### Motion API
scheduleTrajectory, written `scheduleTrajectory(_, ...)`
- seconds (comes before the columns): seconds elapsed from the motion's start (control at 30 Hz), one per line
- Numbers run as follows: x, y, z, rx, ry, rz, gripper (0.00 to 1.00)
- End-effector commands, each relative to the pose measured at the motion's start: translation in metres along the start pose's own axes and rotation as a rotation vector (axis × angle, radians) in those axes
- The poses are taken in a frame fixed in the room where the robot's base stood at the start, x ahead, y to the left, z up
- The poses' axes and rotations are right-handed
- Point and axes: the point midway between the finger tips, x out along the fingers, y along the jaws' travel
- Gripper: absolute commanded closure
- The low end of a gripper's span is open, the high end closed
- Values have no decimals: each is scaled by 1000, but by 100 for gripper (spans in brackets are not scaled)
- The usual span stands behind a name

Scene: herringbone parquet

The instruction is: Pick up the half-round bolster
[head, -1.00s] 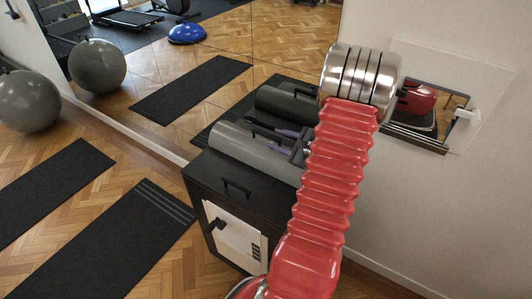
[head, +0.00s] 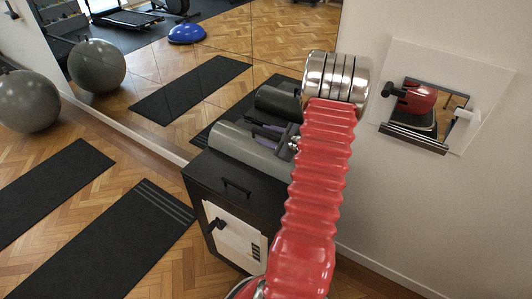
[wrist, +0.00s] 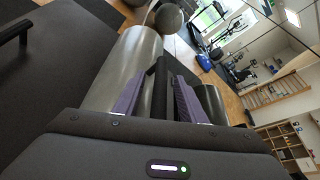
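The half-round bolster (head: 245,147) is a grey rounded roll lying on top of a black cabinet (head: 237,187) beside the mirror. It also shows in the wrist view (wrist: 130,62), left of centre, running away from me.
The wall mirror (head: 200,75) behind the cabinet reflects the bolster and gripper. The cabinet has a black handle (head: 237,187). A framed square mirror (head: 418,112) is on the right wall.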

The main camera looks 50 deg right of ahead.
Motion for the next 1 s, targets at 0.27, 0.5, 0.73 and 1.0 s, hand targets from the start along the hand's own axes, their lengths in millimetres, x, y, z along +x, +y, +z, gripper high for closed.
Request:
scheduleTrajectory(0.27,4,0,0,0,0,0,63)
scheduleTrajectory(0.5,4,0,0,0,0,0,63)
scheduleTrajectory(0.73,4,0,0,0,0,0,73)
scheduleTrajectory(1.0,4,0,0,0,0,1,92)
